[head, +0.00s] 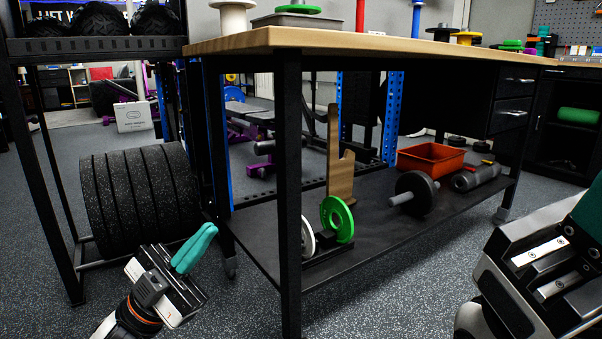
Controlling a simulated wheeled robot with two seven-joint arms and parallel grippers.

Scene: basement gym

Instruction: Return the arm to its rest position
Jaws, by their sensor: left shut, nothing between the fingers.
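My left gripper (194,248) is at the lower left of the head view, with its teal fingers together and nothing between them. It is held over the floor, in front of the stacked black plates and left of the workbench's front leg. Part of my right arm (548,262) shows at the lower right edge. A bit of teal shows at the far right edge, but the fingertips of my right gripper are outside the picture.
A wooden-topped workbench (350,43) fills the middle. Its lower shelf (372,222) bears a green plate (337,219), a dumbbell (413,194) and a red-orange bin (431,158). A rack with black plates (140,197) stands at left. Open speckled floor (390,300) lies in front.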

